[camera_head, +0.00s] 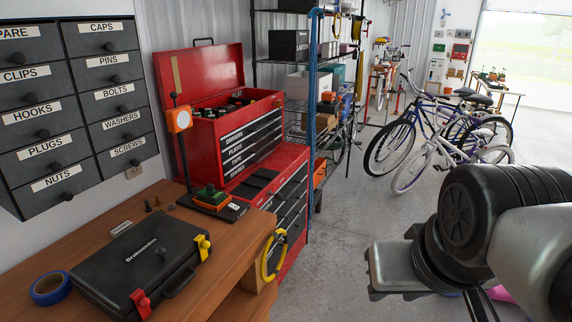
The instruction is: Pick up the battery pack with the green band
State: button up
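A small dark pack with a green top or band (211,193) sits on the wooden workbench, on the black base of a stand. Orange shows at its lower edge, and its details are too small to tell. My arm reaches in from the right edge, with its grey and black end part (396,266) over the concrete floor. It is well to the right of the bench and apart from the pack. I cannot make out the fingertips or anything held.
A black case (134,262), blue tape roll (50,288) and several small bolts share the workbench (225,252). The stand's orange-and-white head (179,119) rises behind the pack. A red tool chest (245,140) stands behind; labelled drawers hang left. Bicycles (440,135) stand farther back. Floor between is clear.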

aim_at(209, 195)
jog(key=i+l+z, duration=0.15)
jog(key=i+z, duration=0.15)
jog(key=i, duration=0.4)
jog(key=i+z, duration=0.3)
jog(key=i, duration=0.4)
jog(key=i+u, duration=0.25)
jog(key=u, duration=0.25)
jog(key=i+l+u, duration=0.15)
jog(key=u, duration=0.35)
jog(key=i+l+u, duration=0.25)
jog(key=u, duration=0.25)
jog(key=i+l+u, duration=0.15)
jog(key=u, duration=0.3)
jog(key=i+l+u, duration=0.2)
jog(key=u, duration=0.25)
jog(key=i+l+u, duration=0.25)
jog(key=u, duration=0.2)
jog(key=i+l+u, duration=0.15)
jog(key=l+u, duration=0.2)
